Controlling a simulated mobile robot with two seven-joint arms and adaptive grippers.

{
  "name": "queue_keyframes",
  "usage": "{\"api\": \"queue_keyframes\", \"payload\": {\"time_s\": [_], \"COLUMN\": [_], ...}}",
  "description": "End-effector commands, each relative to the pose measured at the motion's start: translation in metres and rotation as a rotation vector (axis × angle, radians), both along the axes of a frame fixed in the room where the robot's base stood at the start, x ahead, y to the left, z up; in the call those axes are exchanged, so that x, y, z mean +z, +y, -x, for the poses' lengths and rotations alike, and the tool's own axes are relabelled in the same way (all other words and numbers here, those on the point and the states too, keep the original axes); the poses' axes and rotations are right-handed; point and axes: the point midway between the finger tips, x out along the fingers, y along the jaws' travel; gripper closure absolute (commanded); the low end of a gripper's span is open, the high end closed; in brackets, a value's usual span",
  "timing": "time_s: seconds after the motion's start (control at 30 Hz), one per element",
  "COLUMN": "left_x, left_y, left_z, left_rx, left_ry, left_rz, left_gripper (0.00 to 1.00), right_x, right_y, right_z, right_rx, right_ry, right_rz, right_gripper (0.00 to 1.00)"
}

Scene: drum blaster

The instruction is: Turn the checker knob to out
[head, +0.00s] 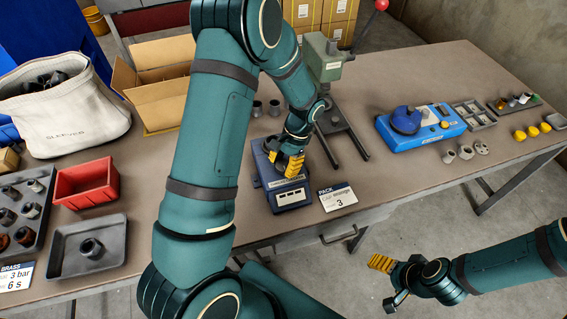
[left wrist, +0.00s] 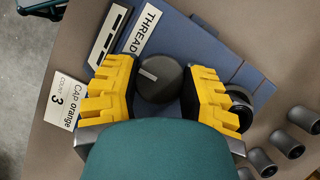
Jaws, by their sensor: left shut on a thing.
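The blue thread checker box (head: 288,199) stands on the bench and fills the upper middle of the left wrist view (left wrist: 213,52). Its round dark knob (left wrist: 160,88) carries a short pale mark, which lies toward the knob's left side in the left wrist view. My left gripper (head: 291,164) is over the box, its yellow fingers on both sides of the knob and shut on it. The fingers hide the knob in the head view. My right gripper (head: 383,264) hangs off the front of the bench, apart from everything; its finger gap is unclear.
A card reading CAP orange 3 (head: 338,197) stands right of the box. A grey press (head: 326,65) with a red-balled lever is behind it. Several dark sleeves (left wrist: 288,143) stand near the box. A blue tester (head: 421,127) is farther right.

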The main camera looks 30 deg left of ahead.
Motion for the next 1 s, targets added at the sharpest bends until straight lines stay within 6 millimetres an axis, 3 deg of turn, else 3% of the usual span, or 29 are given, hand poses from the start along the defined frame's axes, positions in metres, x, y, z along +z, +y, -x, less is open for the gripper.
{"api": "queue_keyframes", "payload": {"time_s": [0.47,0.5,0.57,1.0], "left_x": [-0.002,-0.002,-0.002,0.008], "left_y": [0.0,0.0,0.0,-0.001], "left_z": [0.003,0.003,0.002,-0.004], "left_rx": [0.015,0.015,0.015,0.014], "left_ry": [0.007,0.007,0.006,-0.002], "left_rz": [0.0,0.0,0.0,0.0], "left_gripper": [0.91,0.39,0.22,0.22], "right_x": [0.0,0.0,0.0,0.0], "right_y": [0.0,0.0,0.0,0.0], "right_z": [0.0,0.0,0.0,0.0], "right_rx": [0.0,0.0,0.0,0.0], "right_ry": [-0.001,-0.001,-0.001,-0.001], "right_rz": [0.0,0.0,0.0,0.0], "right_gripper": [0.22,0.22,0.22,0.22]}}
